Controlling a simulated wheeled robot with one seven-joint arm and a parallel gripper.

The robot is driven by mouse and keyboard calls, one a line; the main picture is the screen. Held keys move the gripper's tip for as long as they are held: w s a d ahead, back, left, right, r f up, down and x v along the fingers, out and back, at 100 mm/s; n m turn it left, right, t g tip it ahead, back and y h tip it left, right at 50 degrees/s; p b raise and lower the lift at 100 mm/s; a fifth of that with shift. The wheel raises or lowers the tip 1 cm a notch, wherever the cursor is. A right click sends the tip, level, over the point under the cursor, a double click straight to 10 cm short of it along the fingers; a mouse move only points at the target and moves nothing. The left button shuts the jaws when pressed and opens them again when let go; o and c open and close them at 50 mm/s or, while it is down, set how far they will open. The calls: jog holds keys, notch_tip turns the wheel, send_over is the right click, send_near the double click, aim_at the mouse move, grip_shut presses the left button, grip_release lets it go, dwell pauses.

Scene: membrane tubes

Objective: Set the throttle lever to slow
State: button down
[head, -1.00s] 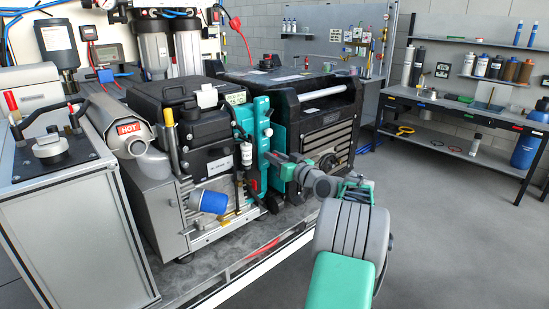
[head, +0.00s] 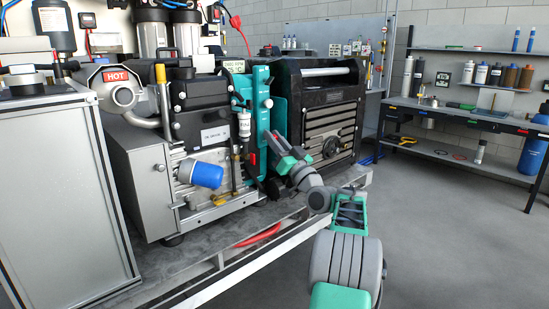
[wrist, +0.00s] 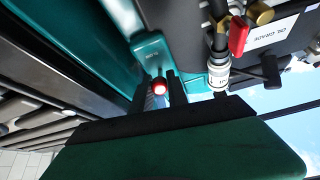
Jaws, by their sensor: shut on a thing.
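The throttle lever's round red knob (wrist: 160,87) shows in the wrist view in front of a teal panel (wrist: 155,50). My gripper (wrist: 160,92) has its two dark fingers close on either side of the knob, shut on it. The lever's shaft is mostly hidden by the fingers and the gripper body. A small label on the panel above the knob is too small to read. In the head view, my gripper (head: 272,143) reaches the teal panel (head: 260,98) from the right, and the knob cannot be made out there.
A white-bodied fitting (wrist: 219,72) and a red handle (wrist: 238,37) sit right of the fingers in the wrist view. A blue filter (head: 207,173) sticks out at left. A black slatted cabinet (head: 325,110) stands right of the teal panel. The floor at right is clear.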

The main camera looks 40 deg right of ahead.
jog(key=shift+w+f+t+b, duration=0.1)
jog(key=shift+f+t+b, duration=0.45)
jog(key=shift+b, duration=0.35)
jog(key=shift+r, duration=0.1)
jog(key=shift+r+t+h+b, duration=0.15)
jog(key=shift+t+h+b, duration=0.15)
jog(key=shift+b, duration=0.1)
jog(key=c, duration=1.3)
grip_release()
jog(key=v, duration=0.7)
jog(key=shift+s+f+b, duration=0.2)
jog(key=shift+s+b, duration=0.15)
jog(key=shift+b, duration=0.05)
